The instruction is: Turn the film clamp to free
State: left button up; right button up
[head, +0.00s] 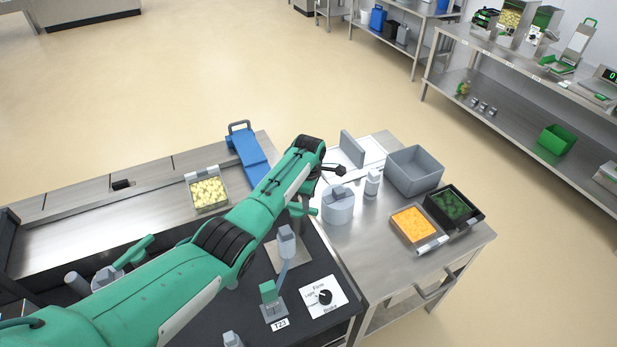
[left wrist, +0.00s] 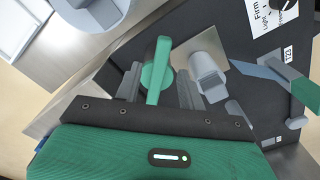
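A green lever handle (left wrist: 157,70) on a round green base stands between the two dark fingers of my left gripper (left wrist: 158,88) in the left wrist view. I take it for the film clamp. The fingers are apart, with a narrow gap on each side of the handle, so the gripper looks open around it. In the head view the green handle (head: 313,211) shows only as a tip beside my arm. My forearm hides most of the left gripper there. My right gripper is in neither view.
Close by stand a grey post (head: 287,243), a green-topped lever (head: 268,291) labelled T23 and a black dial (head: 324,297) on a white plate. A grey round container (head: 338,205), a grey bin (head: 414,170) and food trays (head: 413,225) occupy the steel table at right.

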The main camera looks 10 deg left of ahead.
pick_arm(q)
notch_tip(320, 180, up, 10)
jog(key=b, duration=0.1)
dwell(0.5)
